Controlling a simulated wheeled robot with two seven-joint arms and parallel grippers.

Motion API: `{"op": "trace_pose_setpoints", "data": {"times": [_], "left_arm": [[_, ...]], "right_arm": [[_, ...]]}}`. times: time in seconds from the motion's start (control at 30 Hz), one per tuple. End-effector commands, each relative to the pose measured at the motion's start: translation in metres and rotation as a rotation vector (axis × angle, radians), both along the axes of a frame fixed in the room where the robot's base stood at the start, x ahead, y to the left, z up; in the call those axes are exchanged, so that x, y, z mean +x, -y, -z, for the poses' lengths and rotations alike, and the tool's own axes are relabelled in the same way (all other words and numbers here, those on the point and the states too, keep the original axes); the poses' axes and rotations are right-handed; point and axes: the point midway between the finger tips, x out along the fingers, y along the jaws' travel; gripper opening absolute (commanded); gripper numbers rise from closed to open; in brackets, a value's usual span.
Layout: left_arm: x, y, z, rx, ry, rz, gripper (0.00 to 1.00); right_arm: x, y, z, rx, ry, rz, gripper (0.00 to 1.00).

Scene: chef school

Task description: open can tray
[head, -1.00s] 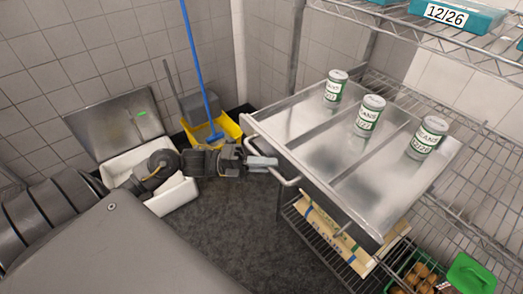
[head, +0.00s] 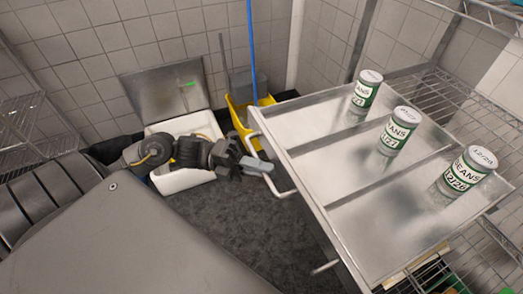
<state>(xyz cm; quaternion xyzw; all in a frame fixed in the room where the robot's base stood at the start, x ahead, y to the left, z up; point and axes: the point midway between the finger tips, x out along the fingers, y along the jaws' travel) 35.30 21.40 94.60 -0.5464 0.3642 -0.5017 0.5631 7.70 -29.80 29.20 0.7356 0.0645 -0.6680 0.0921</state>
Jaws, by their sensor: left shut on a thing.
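The can tray (head: 345,195) is a shiny metal drawer with raised dividers at the right of the head view. Three green-and-white bean cans stand upright on it, in separate lanes: one at the back (head: 367,91), one in the middle (head: 398,132) and one nearer (head: 467,172). A bar handle (head: 257,126) runs along the tray's left front side. My left gripper (head: 262,165) is shut on this handle, its fingers partly hiding the bar. My right gripper is not in view.
A white bin (head: 180,180) with its metal lid (head: 165,92) raised stands behind my left arm. A yellow mop bucket (head: 239,112) with a blue-handled mop (head: 252,45) is beside it. The wire rack (head: 450,95) borders the tray. Dark floor (head: 225,215) is clear below the gripper.

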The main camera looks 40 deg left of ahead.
Motion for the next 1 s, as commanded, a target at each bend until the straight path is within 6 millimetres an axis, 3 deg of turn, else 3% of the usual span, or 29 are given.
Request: {"op": "trace_pose_setpoints", "data": {"times": [0.17, 0.2, 0.37, 0.73, 1.0], "left_arm": [[0.0, 0.0, 0.0, 0.001, -0.001, 0.001, 0.0], [0.0, 0.0, 0.0, 0.001, -0.001, 0.0, 0.14], [0.0, 0.0, 0.0, 0.001, 0.0, -0.001, 0.34], [-0.002, -0.006, 0.003, 0.002, -0.003, -0.002, 0.34], [-0.013, -0.053, 0.013, 0.005, -0.006, -0.002, 0.34]], "right_arm": [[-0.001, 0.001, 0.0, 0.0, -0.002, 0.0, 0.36], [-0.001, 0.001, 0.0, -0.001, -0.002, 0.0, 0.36], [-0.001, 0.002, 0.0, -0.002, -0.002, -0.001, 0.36], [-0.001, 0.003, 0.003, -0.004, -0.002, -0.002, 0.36], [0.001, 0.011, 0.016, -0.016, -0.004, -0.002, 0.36]]}}
